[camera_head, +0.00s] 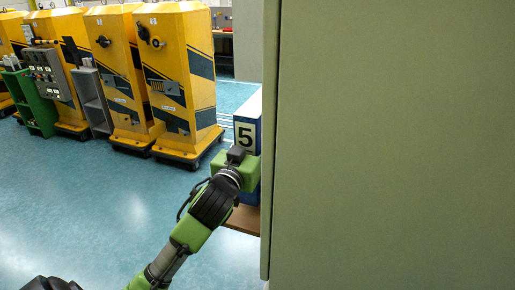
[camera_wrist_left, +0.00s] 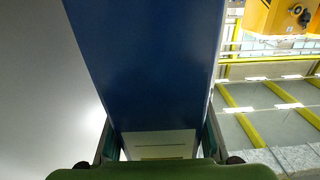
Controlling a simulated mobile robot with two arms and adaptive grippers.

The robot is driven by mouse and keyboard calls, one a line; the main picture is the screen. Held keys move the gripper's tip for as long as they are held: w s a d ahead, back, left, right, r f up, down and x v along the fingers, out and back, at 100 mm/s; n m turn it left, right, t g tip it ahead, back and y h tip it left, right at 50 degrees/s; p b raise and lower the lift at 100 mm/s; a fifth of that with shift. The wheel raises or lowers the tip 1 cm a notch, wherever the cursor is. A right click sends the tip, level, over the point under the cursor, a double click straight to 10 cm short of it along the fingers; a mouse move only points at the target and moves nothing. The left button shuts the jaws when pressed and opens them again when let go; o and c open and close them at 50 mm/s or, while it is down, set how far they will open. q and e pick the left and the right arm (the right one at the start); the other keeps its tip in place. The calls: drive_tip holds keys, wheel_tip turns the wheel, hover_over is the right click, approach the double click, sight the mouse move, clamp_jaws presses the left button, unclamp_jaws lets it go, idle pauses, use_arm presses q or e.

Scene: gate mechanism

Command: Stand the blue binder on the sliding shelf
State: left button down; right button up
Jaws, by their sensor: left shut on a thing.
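The blue binder (camera_head: 247,130) has a white label with a black 5 and stands upright at the left edge of a large green-grey panel in the head view. My left gripper (camera_head: 246,167) is at its lower part, shut on it. In the left wrist view the binder (camera_wrist_left: 145,65) fills the middle, with fingers of my left gripper (camera_wrist_left: 159,140) on both sides. A light wooden board (camera_head: 243,219), seemingly the sliding shelf, shows below the binder. I cannot tell whether they touch. The panel hides the rest of both. My right gripper is not in view.
The tall green-grey panel (camera_head: 390,145) blocks the right half of the head view. Yellow wheeled machines (camera_head: 180,80), a control box (camera_head: 47,75) and a green rack (camera_head: 32,103) stand at the back left. The blue floor (camera_head: 90,200) between is clear.

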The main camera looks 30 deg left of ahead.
use_arm(q)
wheel_tip(320, 180, down, 3)
drive_tip(key=shift+r, duration=0.2)
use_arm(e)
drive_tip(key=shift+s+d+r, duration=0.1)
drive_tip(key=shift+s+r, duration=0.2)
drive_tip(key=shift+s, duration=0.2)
use_arm(q)
drive_tip(key=c, duration=1.2)
unclamp_jaws()
drive_tip(key=shift+f, duration=0.2)
drive_tip(key=shift+s, duration=0.1)
drive_tip(key=p+v, duration=0.1)
drive_tip(key=v, duration=1.1)
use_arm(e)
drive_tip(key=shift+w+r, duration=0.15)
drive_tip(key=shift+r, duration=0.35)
